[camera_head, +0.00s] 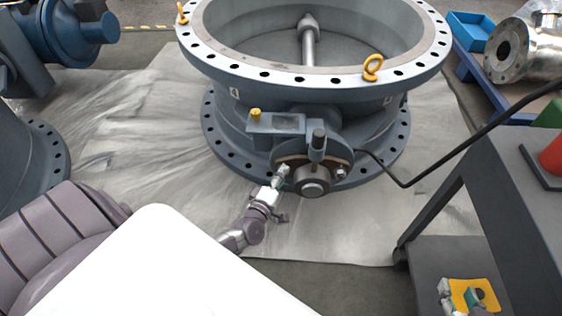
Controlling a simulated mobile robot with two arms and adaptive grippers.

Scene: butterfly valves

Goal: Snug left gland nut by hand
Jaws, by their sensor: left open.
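The big grey-blue butterfly valve (225,135) lies flat with its bore facing up. A round gland housing (312,188) with a central shaft end sticks out of its near side. A small bright nut (341,173) shows on the right of the gland. The left gland nut is not clearly seen; my left gripper (281,176) covers that spot. This gripper is open, its fingertips close to the gland's left side; contact cannot be told.
A dark cart (500,215) stands at the right, with a red cone-like item (552,155) on top. A thin black rod runs from the cart side toward the gland. Two yellow lifting eyes (373,67) stand on the flange. Pale sheeting (120,130) covers the floor.

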